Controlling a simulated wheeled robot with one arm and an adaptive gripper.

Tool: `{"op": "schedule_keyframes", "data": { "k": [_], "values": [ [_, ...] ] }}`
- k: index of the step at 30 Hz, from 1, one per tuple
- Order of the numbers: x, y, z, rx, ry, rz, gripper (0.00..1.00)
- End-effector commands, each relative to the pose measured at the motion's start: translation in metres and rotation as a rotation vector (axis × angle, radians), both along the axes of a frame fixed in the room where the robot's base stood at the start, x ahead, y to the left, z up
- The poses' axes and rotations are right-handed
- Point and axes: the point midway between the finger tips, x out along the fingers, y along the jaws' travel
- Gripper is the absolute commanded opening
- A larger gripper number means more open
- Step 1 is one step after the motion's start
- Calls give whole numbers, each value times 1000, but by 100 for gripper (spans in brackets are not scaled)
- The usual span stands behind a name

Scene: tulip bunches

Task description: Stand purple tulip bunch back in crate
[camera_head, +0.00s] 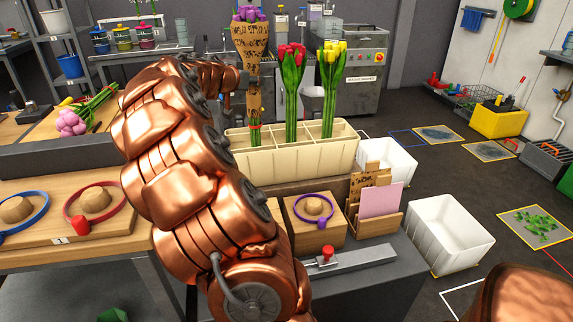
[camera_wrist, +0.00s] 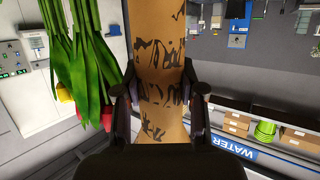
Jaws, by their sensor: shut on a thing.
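The purple tulip bunch (camera_head: 250,42) is wrapped in brown paper with black marks and stands upright, blooms up, over the left part of the cream crate (camera_head: 300,160). Its top is higher than the other bunches. Its lower end is at the left compartment; I cannot tell how deep it reaches or whether it touches the floor. In the wrist view, which is upside down, my gripper (camera_wrist: 160,92) is shut on the wrapped bunch (camera_wrist: 160,45), one finger on each side. In the head view my copper arm hides most of my gripper.
A red tulip bunch (camera_head: 291,90) and a yellow tulip bunch (camera_head: 331,85) stand in the crate's other compartments. A pink bunch (camera_head: 72,122) lies on the left table. White bins (camera_head: 450,235), a card holder (camera_head: 374,215) and a wooden block with a purple ring (camera_head: 313,222) are near the crate.

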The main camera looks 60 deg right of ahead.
Motion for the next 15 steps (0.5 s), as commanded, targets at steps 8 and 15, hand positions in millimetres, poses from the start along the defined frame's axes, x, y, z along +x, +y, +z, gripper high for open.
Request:
{"op": "schedule_keyframes", "data": {
  "k": [8, 15],
  "values": [
    [-1, 0, -46, 0, 3, -1, 0],
    [0, -1, -66, -1, -1, 0, 0]
  ]
}}
